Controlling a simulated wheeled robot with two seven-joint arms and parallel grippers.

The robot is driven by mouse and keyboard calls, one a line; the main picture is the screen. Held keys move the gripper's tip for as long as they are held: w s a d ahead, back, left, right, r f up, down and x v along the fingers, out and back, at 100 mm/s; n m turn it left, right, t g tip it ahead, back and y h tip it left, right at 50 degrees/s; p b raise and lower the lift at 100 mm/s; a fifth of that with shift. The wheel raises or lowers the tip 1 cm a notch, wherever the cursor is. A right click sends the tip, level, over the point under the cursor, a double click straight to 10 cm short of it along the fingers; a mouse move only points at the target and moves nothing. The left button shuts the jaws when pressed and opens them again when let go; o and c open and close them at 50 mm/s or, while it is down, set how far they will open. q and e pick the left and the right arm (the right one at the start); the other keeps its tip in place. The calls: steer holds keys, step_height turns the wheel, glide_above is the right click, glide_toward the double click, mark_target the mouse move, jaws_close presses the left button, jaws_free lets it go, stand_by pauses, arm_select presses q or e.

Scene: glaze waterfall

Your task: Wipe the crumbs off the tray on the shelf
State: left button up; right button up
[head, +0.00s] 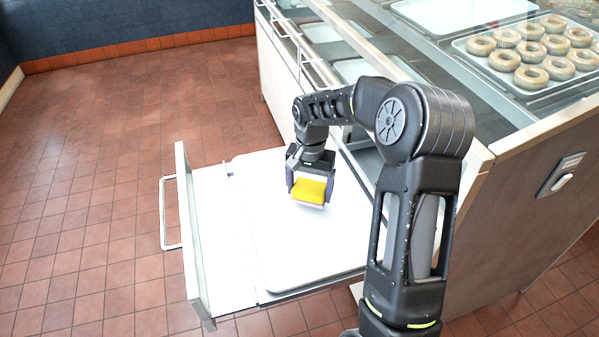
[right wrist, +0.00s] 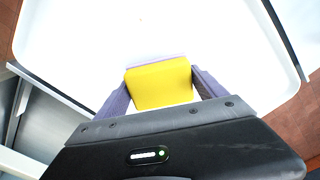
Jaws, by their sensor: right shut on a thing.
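My right gripper (head: 310,188) is shut on a yellow sponge (head: 309,191) with a pale purple layer along its lower edge. In the right wrist view the sponge (right wrist: 160,84) sits between the two purple-grey fingers. The white tray (head: 275,245) lies on a pulled-out shelf of the cabinet, and the sponge is over its middle. I cannot tell whether the sponge touches the tray. The tray also fills the upper part of the right wrist view (right wrist: 215,28). I make out no clear crumbs on its visible surface. My left gripper is not in view.
The pulled-out shelf (head: 215,240) has a front panel with a metal handle (head: 168,212). The cabinet (head: 520,190) has a glass top, with a tray of several doughnuts (head: 530,75) under it. Tiled floor (head: 90,180) is clear on the left.

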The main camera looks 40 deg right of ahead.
mark_target(309, 186)
steer(key=shift+w+d+r+p, duration=0.1)
steer(key=shift+w+r+p, duration=0.1)
steer(key=shift+r+p, duration=1.2)
steer(key=shift+r, duration=0.85)
steer(key=shift+r, duration=0.1)
